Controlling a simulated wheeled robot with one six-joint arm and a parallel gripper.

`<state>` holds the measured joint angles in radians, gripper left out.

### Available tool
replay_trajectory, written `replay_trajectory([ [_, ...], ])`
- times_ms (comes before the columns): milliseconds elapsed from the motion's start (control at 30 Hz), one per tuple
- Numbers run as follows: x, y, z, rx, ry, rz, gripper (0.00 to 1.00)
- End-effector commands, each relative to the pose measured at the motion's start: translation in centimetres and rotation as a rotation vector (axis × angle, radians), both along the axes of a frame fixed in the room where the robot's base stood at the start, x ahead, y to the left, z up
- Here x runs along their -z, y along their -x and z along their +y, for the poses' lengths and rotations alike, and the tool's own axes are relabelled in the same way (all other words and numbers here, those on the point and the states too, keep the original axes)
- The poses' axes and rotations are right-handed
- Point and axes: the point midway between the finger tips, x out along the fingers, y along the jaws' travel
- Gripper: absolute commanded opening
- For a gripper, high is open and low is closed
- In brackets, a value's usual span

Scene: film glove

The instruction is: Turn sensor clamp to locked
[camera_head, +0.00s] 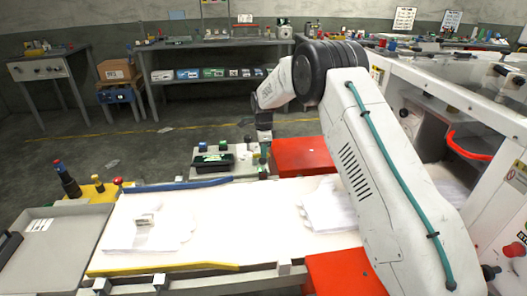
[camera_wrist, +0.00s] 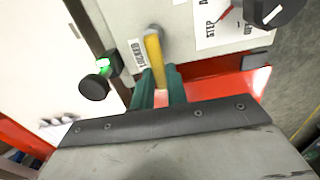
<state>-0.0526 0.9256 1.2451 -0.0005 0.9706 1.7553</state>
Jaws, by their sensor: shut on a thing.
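The sensor clamp appears as a yellow lever (camera_wrist: 154,48) on a pale panel (camera_wrist: 115,20) in the wrist view. A small white label (camera_wrist: 138,55), apparently reading "LOCKED", sits just left of the lever, which lies nearly alongside it. My gripper (camera_wrist: 157,85) has its green fingers shut on the lever's lower end, which they hide. In the head view my gripper (camera_head: 264,150) is at the pale control box (camera_head: 235,163) beyond the belt; the lever cannot be made out there.
A black sensor (camera_wrist: 107,63) with a green light and a round black knob (camera_wrist: 95,87) sit left of the lever. A black dial (camera_wrist: 275,10) is at upper right. White gloves (camera_head: 325,207) lie on the white belt (camera_head: 240,240). Red panels (camera_head: 302,156) flank the belt.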

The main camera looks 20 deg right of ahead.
Motion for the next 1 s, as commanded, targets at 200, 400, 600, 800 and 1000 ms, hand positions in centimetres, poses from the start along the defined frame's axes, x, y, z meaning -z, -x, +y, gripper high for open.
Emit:
replay_trajectory([
  [200,-0.1,-0.1,0.0,0.001,-0.001,-0.002,0.00],
  [400,-0.1,0.0,0.0,0.000,-0.001,-0.001,0.36],
  [600,-0.1,0.0,0.0,0.000,-0.001,-0.001,0.36],
  [800,-2.4,-0.1,0.0,0.000,0.000,-0.004,0.36],
  [1000,-5.9,-0.1,0.0,0.000,-0.001,-0.003,0.36],
])
